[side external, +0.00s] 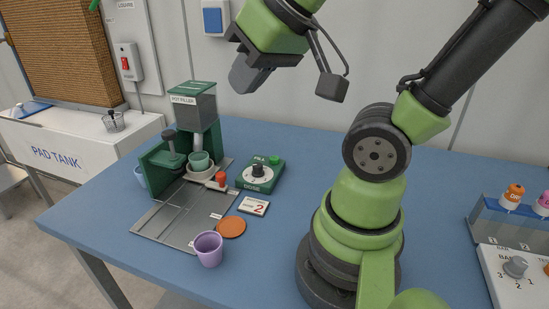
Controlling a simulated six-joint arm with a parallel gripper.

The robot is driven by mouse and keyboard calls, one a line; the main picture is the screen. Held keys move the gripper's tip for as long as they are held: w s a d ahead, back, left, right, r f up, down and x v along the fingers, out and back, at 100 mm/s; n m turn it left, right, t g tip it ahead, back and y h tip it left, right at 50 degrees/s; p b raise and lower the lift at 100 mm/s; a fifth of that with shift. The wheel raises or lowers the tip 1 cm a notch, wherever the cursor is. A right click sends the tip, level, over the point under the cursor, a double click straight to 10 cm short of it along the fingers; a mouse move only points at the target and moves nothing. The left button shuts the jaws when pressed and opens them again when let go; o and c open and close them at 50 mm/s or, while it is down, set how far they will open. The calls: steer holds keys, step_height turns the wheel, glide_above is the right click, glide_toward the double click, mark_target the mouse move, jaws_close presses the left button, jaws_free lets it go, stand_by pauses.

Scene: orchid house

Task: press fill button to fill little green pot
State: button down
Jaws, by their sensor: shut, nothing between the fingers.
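The pot filler (193,108) is a dark green machine with a clear hopper, standing on the left part of the blue table. The little green pot (199,162) stands upright under its spout, on a white saucer (201,174). To its right is a green dose box (260,175) with a dark knob on a white dial. The green fill button (275,160) sits at the box's back right, near the word FILL. My gripper (243,80) is shut and empty, high above and behind the box in the picture, touching nothing. The pot's inside is hard to see.
A pale blue cup (140,176) is partly hidden left. A rack (500,222) stands far right.

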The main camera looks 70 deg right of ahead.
steer(key=w+d+f+n+h, duration=0.2)
steer(key=w+d+h, duration=0.25)
steer(key=d, duration=0.65)
steer(key=n+t+y, duration=0.1)
steer(key=n+y, duration=0.1)
steer(key=n, duration=0.5)
glide_above(274, 159)
step_height(274, 159, down, 14)
steer(key=shift+f, duration=0.15)
steer(key=shift+f, duration=4.4)
steer(key=shift+f, duration=0.1)
steer(key=shift+f, duration=0.3)
